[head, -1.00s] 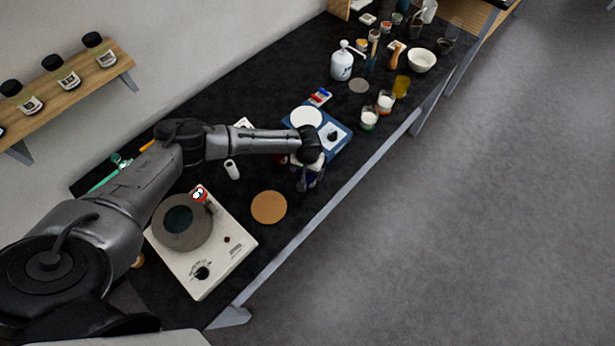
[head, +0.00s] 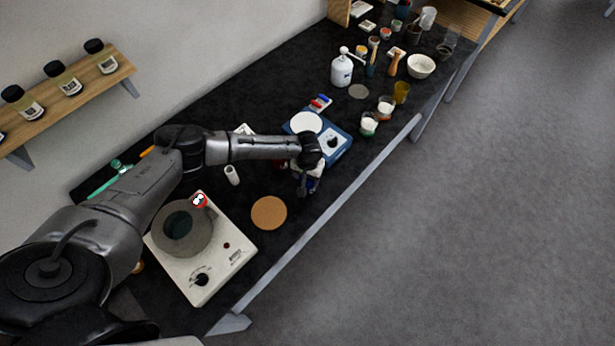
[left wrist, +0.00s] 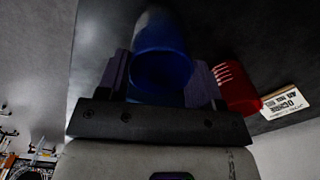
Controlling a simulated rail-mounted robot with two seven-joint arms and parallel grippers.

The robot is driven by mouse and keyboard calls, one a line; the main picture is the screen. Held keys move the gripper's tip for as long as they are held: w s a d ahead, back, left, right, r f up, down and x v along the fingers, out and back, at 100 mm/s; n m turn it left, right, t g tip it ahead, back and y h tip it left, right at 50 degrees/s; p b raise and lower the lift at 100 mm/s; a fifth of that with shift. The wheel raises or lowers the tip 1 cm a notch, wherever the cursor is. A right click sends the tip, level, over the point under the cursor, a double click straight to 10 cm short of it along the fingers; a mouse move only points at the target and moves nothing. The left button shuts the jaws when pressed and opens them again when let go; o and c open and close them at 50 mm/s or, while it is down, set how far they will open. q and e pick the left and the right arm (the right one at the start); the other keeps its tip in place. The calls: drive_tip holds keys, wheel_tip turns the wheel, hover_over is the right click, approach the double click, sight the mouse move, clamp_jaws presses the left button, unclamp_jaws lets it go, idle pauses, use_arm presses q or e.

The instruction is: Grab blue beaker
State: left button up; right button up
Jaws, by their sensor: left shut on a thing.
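The blue beaker (left wrist: 162,62) sits between the two fingers of my left gripper (left wrist: 168,82) in the left wrist view, with its round opening toward the camera. The gripper is shut on it. In the head view, my left gripper (head: 307,182) is over the dark bench, just in front of the blue balance. There, only a small part of the blue beaker (head: 315,184) shows past the gripper; the rest is hidden. My right gripper is in neither view.
A red beaker (left wrist: 236,88) stands close beside the right finger in the left wrist view, near a printed label card (left wrist: 285,102). A cork mat (head: 269,213), a hotplate (head: 233,256), the blue balance (head: 336,146) and glass jars (head: 369,125) surround the gripper.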

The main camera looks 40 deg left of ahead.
use_arm(q)
drive_tip(key=shift+r, duration=0.15)
drive_tip(key=s+d+r, duration=0.1)
drive_tip(key=d+r, duration=0.9)
drive_tip(key=d, duration=0.1)
drive_tip(key=shift+s+d+r+b, duration=0.15)
drive_tip(key=shift+d+r+b, duration=0.1)
drive_tip(key=shift+b, duration=0.05)
idle(0.6)
drive_tip(key=shift+d, duration=0.1)
idle(0.5)
